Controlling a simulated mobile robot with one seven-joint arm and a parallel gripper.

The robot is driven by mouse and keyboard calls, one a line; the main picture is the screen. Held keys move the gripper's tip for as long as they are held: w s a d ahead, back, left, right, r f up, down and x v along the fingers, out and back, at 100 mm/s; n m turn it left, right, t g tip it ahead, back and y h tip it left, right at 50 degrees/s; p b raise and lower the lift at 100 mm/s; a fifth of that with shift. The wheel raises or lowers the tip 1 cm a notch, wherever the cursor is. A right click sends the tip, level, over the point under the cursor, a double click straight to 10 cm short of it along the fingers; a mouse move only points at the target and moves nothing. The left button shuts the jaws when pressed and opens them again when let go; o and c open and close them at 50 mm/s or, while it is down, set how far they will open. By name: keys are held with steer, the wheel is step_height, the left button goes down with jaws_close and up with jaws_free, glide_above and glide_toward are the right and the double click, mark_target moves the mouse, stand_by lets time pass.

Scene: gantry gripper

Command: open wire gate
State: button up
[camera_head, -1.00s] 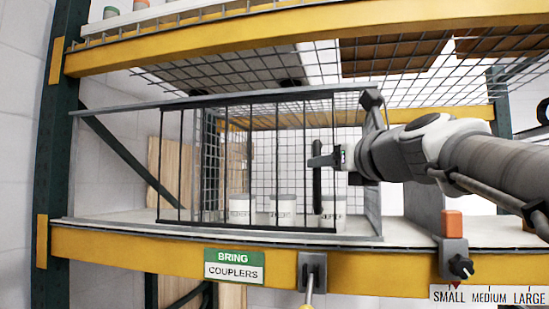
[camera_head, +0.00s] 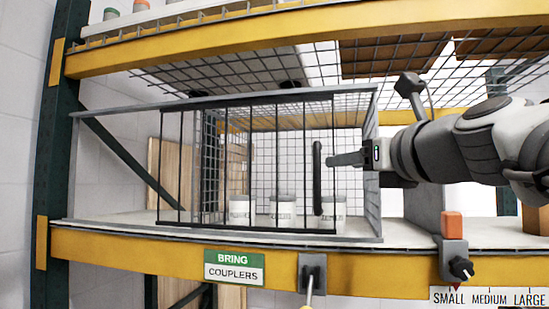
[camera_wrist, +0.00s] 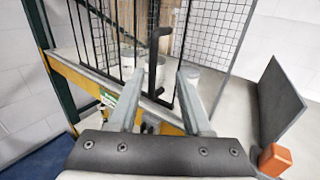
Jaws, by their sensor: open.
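The wire gate (camera_head: 222,170), a panel of black vertical bars, stands upright across the front of a mesh cage on the shelf. A gap shows between its right edge and the cage's right end. Its black vertical handle (camera_head: 318,178) is near the gate's right edge; it also shows in the wrist view (camera_wrist: 154,62). My gripper (camera_head: 332,159) is right of the handle, its fingers pointing left towards it. In the wrist view my gripper (camera_wrist: 160,76) is open and empty, with the handle seen between and beyond the fingertips. Contact is not visible.
Several white canisters (camera_head: 283,211) stand behind the gate. Cage mesh hangs above. An orange block (camera_head: 452,225) and a black knob (camera_head: 461,269) are at the shelf's front right. A grey divider (camera_wrist: 285,105) stands right of my gripper.

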steer(key=v, duration=0.8)
steer(key=shift+p, duration=0.3)
steer(key=shift+a, duration=0.15)
stand_by(0.7)
